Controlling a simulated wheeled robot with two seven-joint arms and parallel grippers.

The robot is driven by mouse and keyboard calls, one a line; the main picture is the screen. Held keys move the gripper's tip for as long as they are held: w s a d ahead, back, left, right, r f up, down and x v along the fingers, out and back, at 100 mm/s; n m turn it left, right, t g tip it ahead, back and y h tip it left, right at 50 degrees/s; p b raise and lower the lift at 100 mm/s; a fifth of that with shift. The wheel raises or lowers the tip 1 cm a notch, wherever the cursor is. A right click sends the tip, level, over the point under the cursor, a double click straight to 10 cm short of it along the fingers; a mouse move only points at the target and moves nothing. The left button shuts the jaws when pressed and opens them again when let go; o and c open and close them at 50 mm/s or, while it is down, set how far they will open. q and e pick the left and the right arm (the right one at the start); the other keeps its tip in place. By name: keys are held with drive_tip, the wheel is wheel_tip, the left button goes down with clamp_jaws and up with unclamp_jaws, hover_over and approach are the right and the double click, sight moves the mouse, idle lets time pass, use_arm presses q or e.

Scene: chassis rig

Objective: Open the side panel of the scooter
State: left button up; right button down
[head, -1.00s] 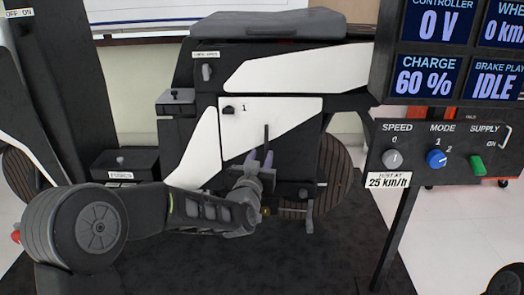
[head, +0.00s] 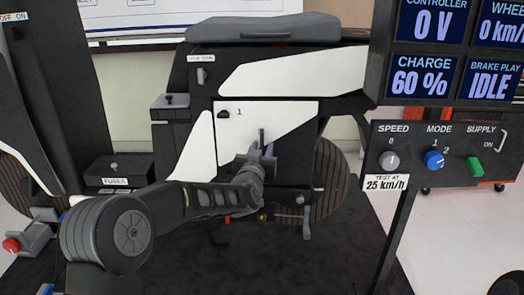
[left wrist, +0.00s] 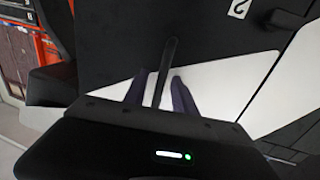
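My left gripper (head: 260,153) is at the handle's lower part. In the left wrist view its two fingers (left wrist: 160,92) stand on either side of the handle, with gaps showing, so it looks open around it. My right gripper is not in view.
A control board (head: 440,155) with knobs and a green switch stands at the right, under dark displays (head: 455,50). A black box labelled fuses (head: 115,170) is at the left. The scooter's seat (head: 265,28) is above, and a brown wheel (head: 328,185) is behind the panel.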

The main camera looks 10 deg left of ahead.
use_arm(q)
drive_tip(key=shift+c, duration=0.3)
clamp_jaws()
idle(1.1)
